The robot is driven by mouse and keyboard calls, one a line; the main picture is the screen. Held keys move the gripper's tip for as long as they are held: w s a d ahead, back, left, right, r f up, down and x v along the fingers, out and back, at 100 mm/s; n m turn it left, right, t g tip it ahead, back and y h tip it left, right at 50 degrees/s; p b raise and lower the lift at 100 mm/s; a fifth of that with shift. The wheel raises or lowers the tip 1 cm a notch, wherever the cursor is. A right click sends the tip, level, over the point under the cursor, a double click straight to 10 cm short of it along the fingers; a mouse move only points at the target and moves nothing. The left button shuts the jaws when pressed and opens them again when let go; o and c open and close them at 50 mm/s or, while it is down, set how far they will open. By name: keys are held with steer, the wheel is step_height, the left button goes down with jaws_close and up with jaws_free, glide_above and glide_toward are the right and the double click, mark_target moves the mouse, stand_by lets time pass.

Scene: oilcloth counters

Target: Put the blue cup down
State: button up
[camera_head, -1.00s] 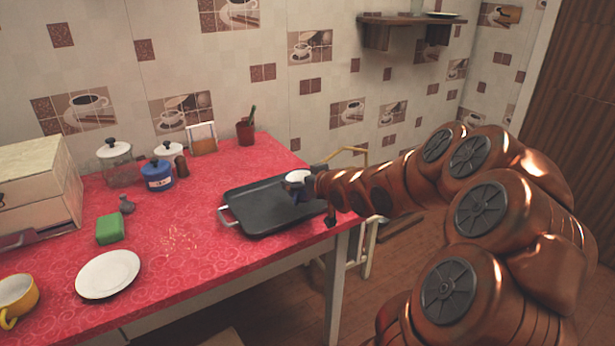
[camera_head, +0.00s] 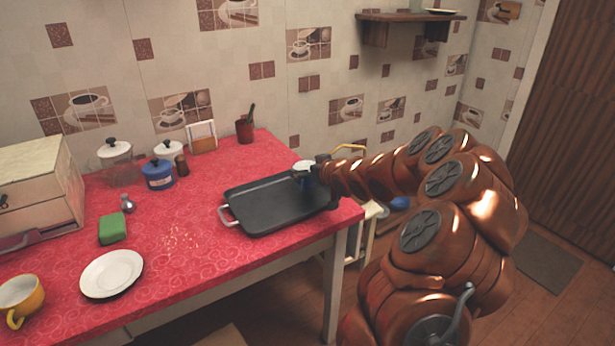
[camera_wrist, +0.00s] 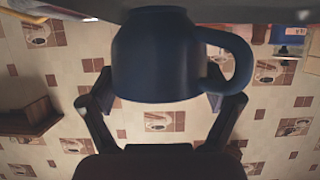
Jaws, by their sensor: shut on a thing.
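The blue cup (camera_wrist: 150,65) fills the top middle of the wrist view, its handle to the right. That view is upside down, so the cup is upright. My gripper (camera_wrist: 160,105) has its fingers on either side of it and is shut on it. In the head view the small blue cup (camera_head: 303,178), pale inside, is over the far right part of a black tray (camera_head: 265,213), with my gripper (camera_head: 313,172) at its right. I cannot tell whether its base touches the tray.
The tray lies on the red counter (camera_head: 185,225) near its right edge. A white plate (camera_head: 111,272), yellow cup (camera_head: 20,297), green sponge (camera_head: 112,229) and blue pot (camera_head: 157,175) stand farther left. Most of the tray is bare.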

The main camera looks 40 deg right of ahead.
steer(key=shift+f, duration=1.1)
steer(key=shift+f+b, duration=0.1)
steer(key=shift+b, duration=0.25)
steer(key=o, duration=1)
steer(key=shift+s+r, duration=0.1)
steer(key=shift+r, duration=0.1)
steer(key=shift+s+r, duration=0.15)
steer(key=shift+s, duration=0.2)
steer(key=p+v, duration=0.2)
steer(key=v, duration=0.9)
